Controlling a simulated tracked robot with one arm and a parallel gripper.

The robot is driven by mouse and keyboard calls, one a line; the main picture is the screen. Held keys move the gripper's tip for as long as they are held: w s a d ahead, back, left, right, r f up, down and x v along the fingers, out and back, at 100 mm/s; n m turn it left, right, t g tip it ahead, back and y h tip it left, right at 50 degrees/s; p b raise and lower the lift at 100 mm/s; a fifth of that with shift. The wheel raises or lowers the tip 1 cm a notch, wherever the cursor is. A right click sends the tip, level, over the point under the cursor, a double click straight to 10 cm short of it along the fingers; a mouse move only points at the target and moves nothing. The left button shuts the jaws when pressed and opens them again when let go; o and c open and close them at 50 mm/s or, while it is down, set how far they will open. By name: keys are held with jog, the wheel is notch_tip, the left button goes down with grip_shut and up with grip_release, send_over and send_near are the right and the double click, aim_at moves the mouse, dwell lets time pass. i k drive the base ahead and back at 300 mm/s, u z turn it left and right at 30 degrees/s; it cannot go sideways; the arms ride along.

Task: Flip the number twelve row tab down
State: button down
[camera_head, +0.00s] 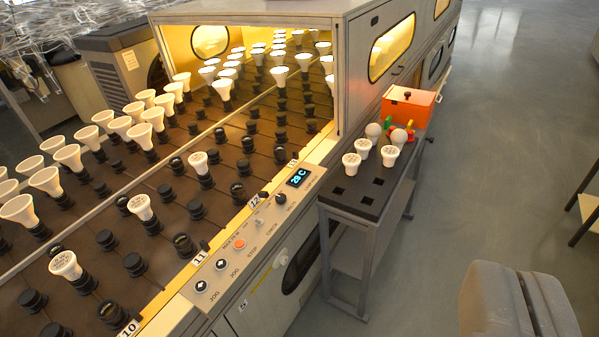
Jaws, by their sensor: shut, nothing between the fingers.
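The number twelve label (254,202) is a small white plate on the yellow front edge strip of the bulb conveyor. A small black tab (264,196) sits beside it; it is too small to tell whether it stands up or lies down. Similar labels show for eleven (200,257) and ten (129,329), with a black tab (205,245) by eleven. My gripper (522,292) is the grey shape at the bottom right. It is shut and empty, over the floor and well apart from the number twelve tab.
The conveyor bed (160,190) carries rows of black sockets, some with white bulbs. A control panel (250,235) with buttons, knobs and a "29 C" display (299,178) lies along its front. A grey cart (345,200) holds bulbs and an orange box (408,104).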

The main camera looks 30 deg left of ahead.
aim_at(255, 201)
jog(key=u, duration=0.3)
jog(key=i, duration=1)
jog(key=u, duration=0.55)
